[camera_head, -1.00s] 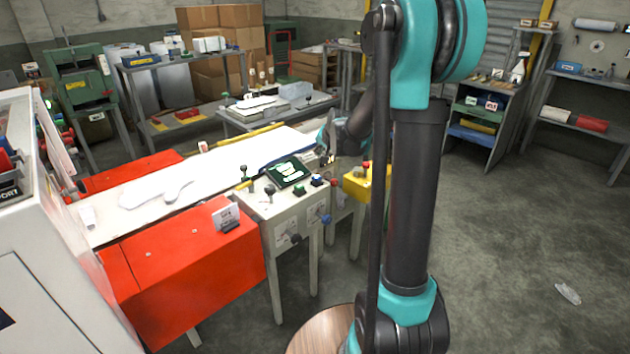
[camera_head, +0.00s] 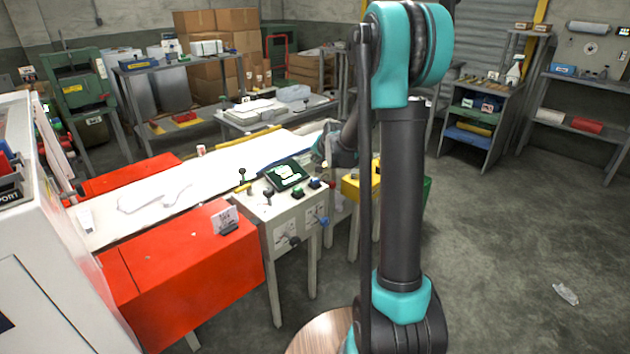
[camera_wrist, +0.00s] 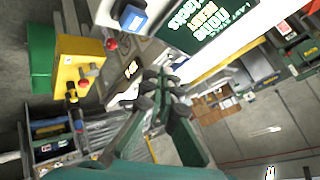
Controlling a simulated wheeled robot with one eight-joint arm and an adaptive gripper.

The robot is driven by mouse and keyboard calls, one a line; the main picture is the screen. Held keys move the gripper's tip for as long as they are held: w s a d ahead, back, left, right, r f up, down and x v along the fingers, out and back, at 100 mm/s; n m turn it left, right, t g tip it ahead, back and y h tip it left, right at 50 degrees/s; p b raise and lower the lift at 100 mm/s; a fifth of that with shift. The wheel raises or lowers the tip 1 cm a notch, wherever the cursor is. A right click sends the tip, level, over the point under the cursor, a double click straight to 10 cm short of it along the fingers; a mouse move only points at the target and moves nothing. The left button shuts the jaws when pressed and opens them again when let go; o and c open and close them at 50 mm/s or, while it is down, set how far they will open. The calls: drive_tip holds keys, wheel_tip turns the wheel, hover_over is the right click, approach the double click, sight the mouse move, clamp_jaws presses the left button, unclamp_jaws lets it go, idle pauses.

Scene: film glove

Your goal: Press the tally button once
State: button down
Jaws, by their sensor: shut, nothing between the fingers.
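The white control stand (camera_head: 287,215) holds a tilted dark screen (camera_head: 286,174) with green and white marks. On its top are a green button (camera_head: 296,194), a blue button (camera_head: 314,183) and a red knob (camera_head: 332,185). I cannot read which is the tally button. The wrist view shows the blue button (camera_wrist: 133,18), the red knob (camera_wrist: 112,44) and the screen (camera_wrist: 205,20) close by. My gripper (camera_wrist: 158,85) is shut and empty, over the far side of the stand, beside these controls. I see no contact with a button. The fingertips are not clear in the head view.
A yellow box (camera_head: 352,187) with a red knob stands right of the control stand; it also shows in the wrist view (camera_wrist: 75,65). A white bed (camera_head: 185,180) with red covers (camera_head: 185,255) lies left. Shelves (camera_head: 478,125) stand at the back right.

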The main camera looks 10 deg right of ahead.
sight(316, 180)
drive_tip(key=shift+f, duration=2.65)
drive_tip(key=shift+f, duration=0.15)
drive_tip(key=shift+f, duration=0.25)
drive_tip(key=shift+f, duration=0.55)
drive_tip(key=shift+r, duration=0.95)
drive_tip(key=shift+r, duration=2.55)
